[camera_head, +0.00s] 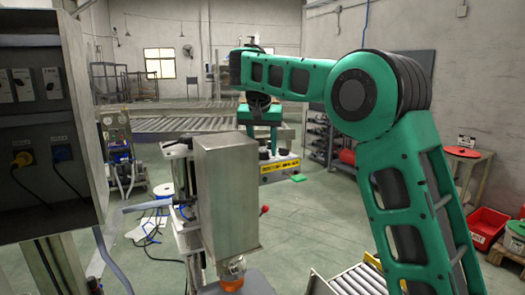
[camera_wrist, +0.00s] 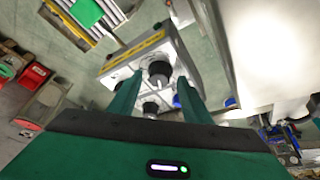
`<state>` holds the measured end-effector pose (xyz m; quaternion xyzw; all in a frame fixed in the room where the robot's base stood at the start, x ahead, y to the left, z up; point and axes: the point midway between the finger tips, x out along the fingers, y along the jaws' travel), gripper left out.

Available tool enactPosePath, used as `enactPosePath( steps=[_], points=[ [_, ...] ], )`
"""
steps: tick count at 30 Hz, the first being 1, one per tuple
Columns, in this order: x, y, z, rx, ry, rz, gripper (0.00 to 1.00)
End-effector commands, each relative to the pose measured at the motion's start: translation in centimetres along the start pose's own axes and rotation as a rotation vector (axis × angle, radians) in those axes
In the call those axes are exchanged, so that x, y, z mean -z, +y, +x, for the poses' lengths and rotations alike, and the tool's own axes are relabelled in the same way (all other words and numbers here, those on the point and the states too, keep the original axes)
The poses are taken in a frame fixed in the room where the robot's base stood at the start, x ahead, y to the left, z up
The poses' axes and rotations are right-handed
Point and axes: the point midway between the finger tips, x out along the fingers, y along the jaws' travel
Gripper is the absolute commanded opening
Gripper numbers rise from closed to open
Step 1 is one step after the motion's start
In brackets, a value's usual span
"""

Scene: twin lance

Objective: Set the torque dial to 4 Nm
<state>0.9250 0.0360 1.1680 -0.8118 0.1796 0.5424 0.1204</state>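A grey-white device with a yellow label strip (camera_head: 280,166) stands beyond the metal box in the head view. It also shows in the wrist view (camera_wrist: 190,68), tilted in the picture, with a larger black knob (camera_wrist: 159,70) and a smaller one (camera_wrist: 151,107) on its face. I cannot tell which knob is the torque dial, and no scale or number is readable. My gripper (camera_head: 268,145) points down over the device. In the wrist view its two green fingers (camera_wrist: 157,92) are apart, with the knobs seen between them; contact is not visible.
A tall metal box (camera_head: 226,195) on a machine stands before the device and partly hides it. A grey cabinet (camera_head: 50,120) with plugs is at left. A roller conveyor (camera_head: 355,280) is in front at right. Red bins (camera_head: 487,226) stand far right. Green floor is open around the device.

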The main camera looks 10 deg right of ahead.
Motion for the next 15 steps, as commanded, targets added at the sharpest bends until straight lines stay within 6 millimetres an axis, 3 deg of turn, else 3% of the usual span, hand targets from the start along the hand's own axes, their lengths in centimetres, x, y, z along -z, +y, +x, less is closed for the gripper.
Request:
enactPosePath(
  steps=[9,15],
  points=[
    [0.0,0.0,0.0,-0.001,0.000,0.000,0.44],
    [0.1,-0.1,-1.6,0.000,0.001,-0.001,0.44]
  ],
)
